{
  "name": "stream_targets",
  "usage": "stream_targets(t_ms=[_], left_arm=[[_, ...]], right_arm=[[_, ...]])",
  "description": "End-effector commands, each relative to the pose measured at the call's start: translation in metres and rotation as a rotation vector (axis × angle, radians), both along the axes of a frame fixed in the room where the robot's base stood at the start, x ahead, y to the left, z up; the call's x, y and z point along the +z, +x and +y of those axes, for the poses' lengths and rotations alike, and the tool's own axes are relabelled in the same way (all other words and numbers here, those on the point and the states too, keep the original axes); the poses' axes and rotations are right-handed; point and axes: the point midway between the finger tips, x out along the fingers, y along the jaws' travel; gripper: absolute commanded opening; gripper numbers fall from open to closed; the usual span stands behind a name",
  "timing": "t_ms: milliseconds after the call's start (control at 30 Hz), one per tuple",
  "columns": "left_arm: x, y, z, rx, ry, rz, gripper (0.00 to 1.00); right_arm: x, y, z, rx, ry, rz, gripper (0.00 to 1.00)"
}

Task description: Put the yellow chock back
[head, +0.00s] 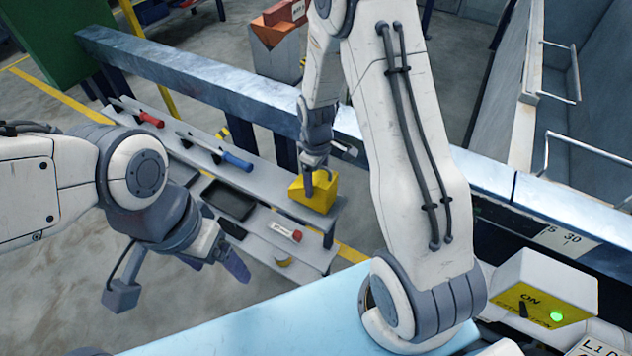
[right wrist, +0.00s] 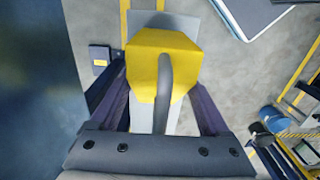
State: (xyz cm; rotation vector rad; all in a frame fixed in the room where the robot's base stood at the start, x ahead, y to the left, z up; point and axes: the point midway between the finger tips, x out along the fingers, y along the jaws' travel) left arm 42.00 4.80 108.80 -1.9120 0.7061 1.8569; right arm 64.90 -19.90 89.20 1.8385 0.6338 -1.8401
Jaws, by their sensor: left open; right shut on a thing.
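The yellow chock (head: 318,192) is a blocky wedge at the right end of the grey tool shelf's upper level (head: 262,190). My right gripper (head: 318,172) reaches down onto it from above and is shut on it. In the right wrist view the chock (right wrist: 158,62) and its curved grey handle (right wrist: 165,80) lie between my right gripper's fingers (right wrist: 160,105). I cannot tell whether the chock rests on the shelf or is just above it. My left gripper (head: 237,268) is open and empty, in front of the shelf at the left.
The shelf holds a red-handled tool (head: 150,119), a blue-handled tool (head: 237,161) and a black tray (head: 229,200). A long blue-grey rail (head: 200,80) runs behind it. A control box with a lit green lamp (head: 557,317) stands at the lower right.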

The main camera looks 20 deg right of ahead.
Motion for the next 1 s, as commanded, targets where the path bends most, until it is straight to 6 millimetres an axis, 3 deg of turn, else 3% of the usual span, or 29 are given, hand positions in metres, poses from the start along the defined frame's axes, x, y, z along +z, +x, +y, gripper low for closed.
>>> stream_targets(t_ms=[133, 533, 567, 600, 833, 1000], left_arm=[[0.003, 0.000, 0.000, 0.000, 0.000, 0.000, 0.84], [-0.001, 0.000, 0.000, 0.000, 0.000, 0.000, 0.84], [0.000, 0.000, 0.000, 0.000, 0.000, 0.000, 0.84], [0.000, 0.000, 0.000, 0.000, 0.000, 0.000, 0.84], [0.001, 0.000, 0.000, 0.000, 0.000, 0.000, 0.84], [0.000, 0.000, 0.000, 0.000, 0.000, 0.000, 0.84]], right_arm=[[-0.015, 0.000, 0.000, -0.001, 0.000, 0.000, 0.00], [-0.021, 0.001, 0.000, -0.001, 0.000, -0.003, 0.00], [-0.021, 0.000, 0.000, -0.001, 0.000, -0.001, 0.87], [-0.020, 0.000, 0.000, -0.001, 0.000, -0.001, 1.00], [-0.019, 0.000, 0.000, -0.001, 0.000, -0.001, 1.00], [-0.007, 0.001, 0.000, -0.001, 0.000, -0.005, 1.00]])
